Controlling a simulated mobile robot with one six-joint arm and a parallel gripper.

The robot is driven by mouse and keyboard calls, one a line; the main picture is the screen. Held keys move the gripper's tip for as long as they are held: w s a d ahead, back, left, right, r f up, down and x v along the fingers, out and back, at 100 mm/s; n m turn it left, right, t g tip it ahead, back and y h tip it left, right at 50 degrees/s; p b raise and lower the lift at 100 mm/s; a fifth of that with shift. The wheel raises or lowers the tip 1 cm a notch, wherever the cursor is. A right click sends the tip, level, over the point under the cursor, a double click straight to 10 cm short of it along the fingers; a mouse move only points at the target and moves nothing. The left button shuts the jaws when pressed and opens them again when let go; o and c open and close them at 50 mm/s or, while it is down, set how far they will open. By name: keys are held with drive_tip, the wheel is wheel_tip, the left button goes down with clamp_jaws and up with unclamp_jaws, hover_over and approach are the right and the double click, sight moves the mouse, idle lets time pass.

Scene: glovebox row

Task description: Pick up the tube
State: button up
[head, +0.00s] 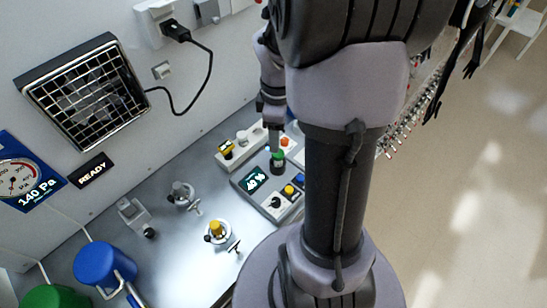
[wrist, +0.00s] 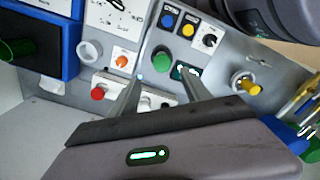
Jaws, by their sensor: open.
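I cannot make out a tube for certain in either view. My gripper (wrist: 160,76) is open in the wrist view, with its two grey fingers apart and nothing seen between them but the panel behind. A round green button (wrist: 161,57) on the grey control panel (wrist: 150,45) shows beyond the fingertips. In the head view my gripper (head: 274,145) points down over the control panel (head: 246,183), close to the green button; my own arm hides much of the right side.
A yellow-topped fitting (head: 216,228) and grey fittings (head: 181,192) stand on the metal bench. A blue container (head: 103,262) and a green one (head: 52,298) are at lower left. A black cable (head: 208,80) hangs on the wall. Open floor (head: 470,230) is at right.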

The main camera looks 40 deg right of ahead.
sight(278, 155)
drive_tip(key=f+b, duration=0.1)
drive_tip(key=f, duration=0.2)
drive_tip(key=f+b, duration=0.1)
drive_tip(key=f, duration=0.2)
drive_tip(key=f+b, duration=0.1)
drive_tip(key=f, duration=0.2)
drive_tip(key=shift+s, duration=0.4)
drive_tip(key=shift+r, duration=0.1)
drive_tip(key=shift+a, duration=0.1)
drive_tip(key=shift+c, duration=0.5)
clamp_jaws()
drive_tip(key=shift+r, duration=0.1)
